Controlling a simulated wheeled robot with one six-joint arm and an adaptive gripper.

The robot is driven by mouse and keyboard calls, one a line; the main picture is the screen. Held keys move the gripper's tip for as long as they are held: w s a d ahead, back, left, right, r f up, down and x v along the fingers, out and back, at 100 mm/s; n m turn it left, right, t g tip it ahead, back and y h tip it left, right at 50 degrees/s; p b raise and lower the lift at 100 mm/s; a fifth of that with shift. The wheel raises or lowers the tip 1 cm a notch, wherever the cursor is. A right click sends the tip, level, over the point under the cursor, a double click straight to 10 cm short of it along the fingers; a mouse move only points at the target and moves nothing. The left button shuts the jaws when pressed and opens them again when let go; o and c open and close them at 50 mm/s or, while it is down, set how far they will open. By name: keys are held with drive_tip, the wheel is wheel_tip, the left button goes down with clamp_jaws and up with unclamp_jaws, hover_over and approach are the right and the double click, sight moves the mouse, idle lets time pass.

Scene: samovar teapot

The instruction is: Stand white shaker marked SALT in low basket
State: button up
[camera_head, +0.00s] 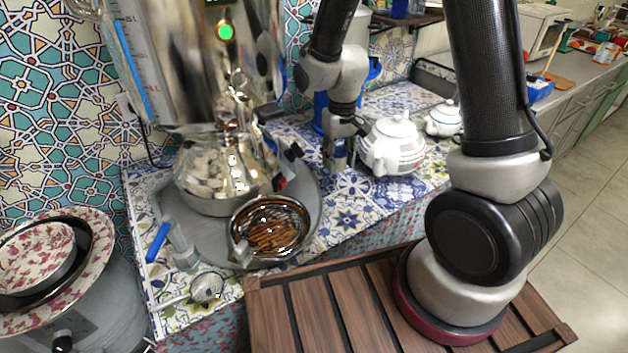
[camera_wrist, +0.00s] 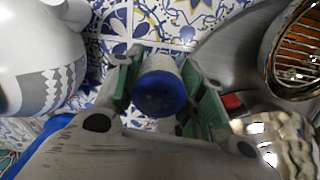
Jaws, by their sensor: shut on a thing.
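My gripper (camera_head: 340,160) points down over the patterned counter, between the samovar and the white teapots. In the wrist view my gripper (camera_wrist: 162,78) is shut, its green pads on both sides of a white shaker with a blue cap (camera_wrist: 160,93). No SALT marking is readable. A low dark basket or tray (camera_head: 436,76) lies at the back, partly hidden behind the teapots and my arm.
A white teapot (camera_head: 393,146) stands close right of my gripper, a smaller one (camera_head: 443,119) beyond it. The large samovar (camera_head: 215,165) is on the left. Patterned counter is clear around the gripper's front.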

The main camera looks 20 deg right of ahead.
sight(337, 190)
wheel_tip(337, 190, down, 8)
idle(0.4)
drive_tip(key=shift+f, duration=0.15)
drive_tip(key=o, duration=1)
